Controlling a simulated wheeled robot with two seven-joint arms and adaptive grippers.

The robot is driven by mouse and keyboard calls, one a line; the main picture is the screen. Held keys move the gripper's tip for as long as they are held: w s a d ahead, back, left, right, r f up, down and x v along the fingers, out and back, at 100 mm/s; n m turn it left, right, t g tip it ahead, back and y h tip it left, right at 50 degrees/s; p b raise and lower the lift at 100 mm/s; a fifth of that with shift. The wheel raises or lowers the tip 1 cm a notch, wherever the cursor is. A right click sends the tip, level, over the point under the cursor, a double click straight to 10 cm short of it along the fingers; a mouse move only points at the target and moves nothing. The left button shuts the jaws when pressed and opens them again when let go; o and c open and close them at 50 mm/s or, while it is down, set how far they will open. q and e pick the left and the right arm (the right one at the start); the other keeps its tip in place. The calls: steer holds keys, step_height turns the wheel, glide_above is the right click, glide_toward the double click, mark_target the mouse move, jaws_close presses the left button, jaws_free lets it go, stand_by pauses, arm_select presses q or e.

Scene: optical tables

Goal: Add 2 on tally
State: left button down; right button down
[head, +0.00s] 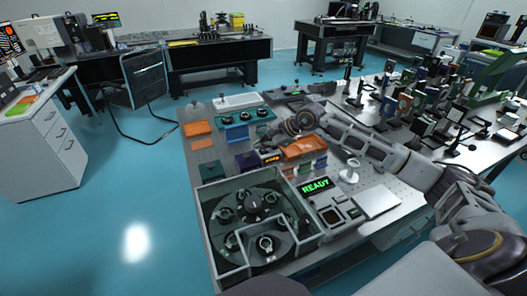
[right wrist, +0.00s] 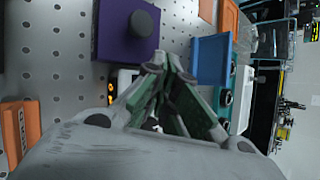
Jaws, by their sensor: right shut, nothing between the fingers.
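The tally (head: 271,159) is a small device with glowing orange digits, in the middle of the near optical table in the head view. In the right wrist view the tally (right wrist: 113,88) is a pale box with an orange readout, mostly hidden behind my gripper. My right gripper (head: 262,146) is just above and beside the tally in the head view. In the right wrist view its fingers (right wrist: 156,68) are together and empty, over the tally's edge. I cannot tell whether they touch it. My left gripper is not in view.
A purple block with a dark knob (right wrist: 125,32) and a blue holder (right wrist: 211,58) flank the gripper. Many optics crowd the table's right side.

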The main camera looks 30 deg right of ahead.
mark_target(262, 152)
steer(key=shift+f+b, duration=0.3)
steer(key=shift+f, duration=0.05)
stand_by(0.5)
steer(key=shift+r, duration=0.2)
steer(key=shift+r+p, duration=0.3)
steer(key=shift+r, duration=0.35)
steer(key=shift+r, duration=0.1)
stand_by(0.4)
steer(key=shift+r+p, duration=1.05)
steer(key=shift+r, duration=1.4)
